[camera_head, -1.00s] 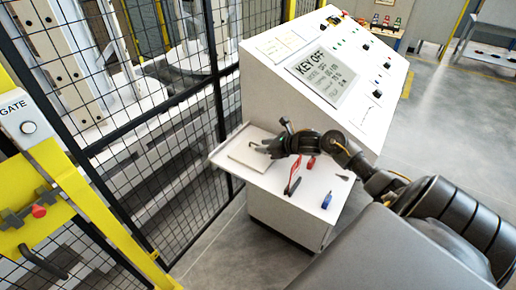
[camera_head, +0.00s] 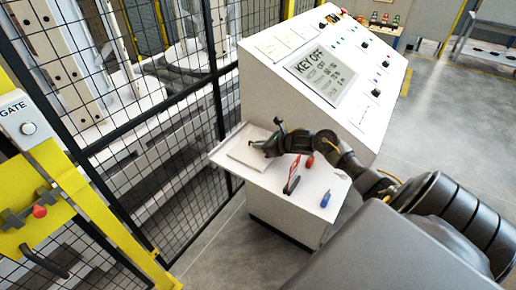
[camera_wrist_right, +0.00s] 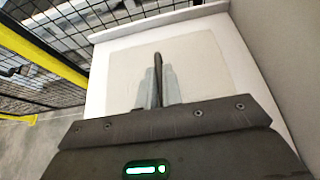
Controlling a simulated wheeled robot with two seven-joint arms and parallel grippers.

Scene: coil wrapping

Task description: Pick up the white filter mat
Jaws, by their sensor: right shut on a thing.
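The white filter mat (camera_head: 247,157) lies flat on the white side shelf of the console, at its left end. In the right wrist view the mat (camera_wrist_right: 205,52) is a pale square under my fingers. My right gripper (camera_head: 258,147) is over the mat. In the right wrist view my right gripper (camera_wrist_right: 157,85) has its fingers close together, shut on a thin dark upright strip at the mat's middle. How the strip joins the mat is hidden. My left gripper is not in view.
The console (camera_head: 330,70) with its KEY OFF screen rises behind the shelf (camera_head: 318,178). A red-handled tool (camera_head: 293,175) and a blue-handled tool (camera_head: 325,199) are on the shelf's right part. A black mesh fence (camera_head: 165,120) stands close at the left.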

